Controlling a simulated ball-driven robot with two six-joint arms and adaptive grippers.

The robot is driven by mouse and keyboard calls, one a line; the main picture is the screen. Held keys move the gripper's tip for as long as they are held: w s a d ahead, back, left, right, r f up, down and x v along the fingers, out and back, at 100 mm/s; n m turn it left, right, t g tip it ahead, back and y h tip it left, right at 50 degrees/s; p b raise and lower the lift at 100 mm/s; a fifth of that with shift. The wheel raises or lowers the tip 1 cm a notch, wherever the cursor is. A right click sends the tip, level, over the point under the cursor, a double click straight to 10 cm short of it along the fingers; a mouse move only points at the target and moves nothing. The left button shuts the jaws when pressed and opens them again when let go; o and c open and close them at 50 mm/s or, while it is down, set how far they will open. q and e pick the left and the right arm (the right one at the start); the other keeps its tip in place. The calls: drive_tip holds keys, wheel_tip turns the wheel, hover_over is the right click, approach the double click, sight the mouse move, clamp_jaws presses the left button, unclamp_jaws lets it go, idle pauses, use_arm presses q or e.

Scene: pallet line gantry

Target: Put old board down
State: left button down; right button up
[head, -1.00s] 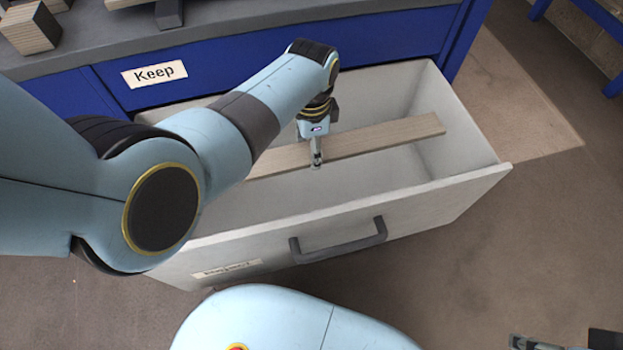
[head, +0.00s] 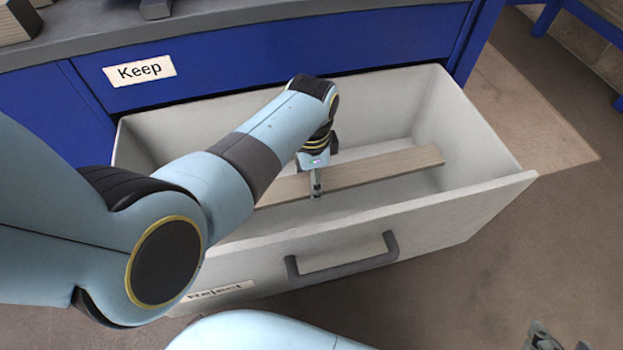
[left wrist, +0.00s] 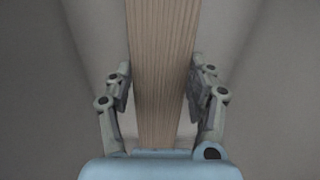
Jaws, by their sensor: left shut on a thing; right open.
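The old board (head: 385,167) is a long, pale wooden plank. It lies lengthwise inside the open drawer marked Reject (head: 480,205), below the level of its rim. My left gripper (head: 316,194) reaches down into the drawer and is shut on the board near its middle. In the left wrist view the board (left wrist: 162,60) runs between the two fingers (left wrist: 158,90). The board's left part is hidden behind my left arm. Whether it touches the drawer floor I cannot tell. My right gripper (head: 560,340) is open and empty at the bottom right, partly cut off.
The blue bench front above the drawer carries a Keep label (head: 139,70). The grey bench top (head: 240,22) holds dark and wooden pieces at its left. The drawer has a dark handle (head: 342,258). Open floor (head: 575,220) lies to the right.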

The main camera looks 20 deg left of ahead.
idle(0.3)
use_arm(q)
drive_tip(key=shift+f, duration=0.6)
drive_tip(key=shift+c, duration=2.2)
unclamp_jaws()
drive_tip(key=shift+r, duration=0.15)
